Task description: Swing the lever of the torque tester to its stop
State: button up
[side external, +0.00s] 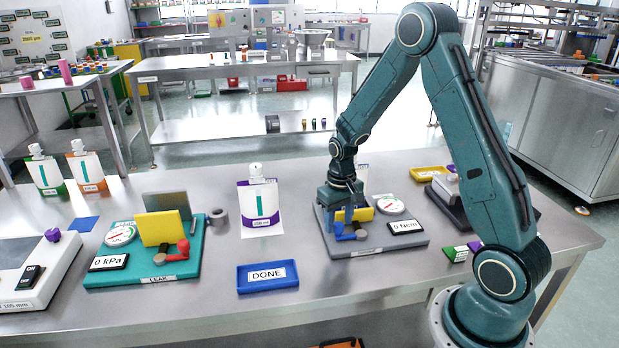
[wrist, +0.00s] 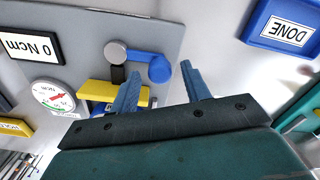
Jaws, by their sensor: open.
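The torque tester is a grey plate (side external: 400,240) with a dial gauge (side external: 391,206), a "0 Ncm" display (side external: 406,227) and a yellow block (side external: 364,214). Its blue lever (side external: 345,234) reaches left from a grey round pivot (side external: 362,235). In the wrist view the lever (wrist: 140,56) ends in a round blue knob (wrist: 160,69). My gripper (side external: 340,216) is low over the tester's left part, pointing down. In the wrist view its open fingers (wrist: 161,67) appear on either side of the knob, with gaps showing. I cannot tell whether the fingertips are level with it.
A blue DONE tray (side external: 267,277) lies to the left of the tester. A teal leak tester (side external: 140,266) with a red lever stands farther left. A white pouch (side external: 259,205) stands behind the tray. Small green and purple boxes (side external: 460,253) lie right of the tester.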

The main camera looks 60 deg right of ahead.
grip_shut()
jog(key=shift+s, duration=0.1)
dwell(0.4)
jog(key=shift+s+a+n, duration=0.25)
jog(key=shift+s+n, duration=0.1)
jog(key=shift+n, duration=0.45)
jog(key=shift+s+a+n, duration=0.25)
jog(key=shift+s+n, duration=0.05)
jog(key=shift+n, duration=0.5)
jog(key=n, duration=0.1)
jog(key=s+n, duration=0.1)
jog(key=shift+s+a+n, duration=0.15)
jog(key=shift+a+n, duration=0.15)
jog(key=s+n, duration=0.2)
jog(key=n, duration=0.1)
jog(key=shift+a, duration=0.1)
jog(key=shift+s+n, duration=0.4)
jog(key=shift+n, duration=0.45)
jog(key=shift+s+n, duration=0.35)
jog(key=shift+n, duration=0.5)
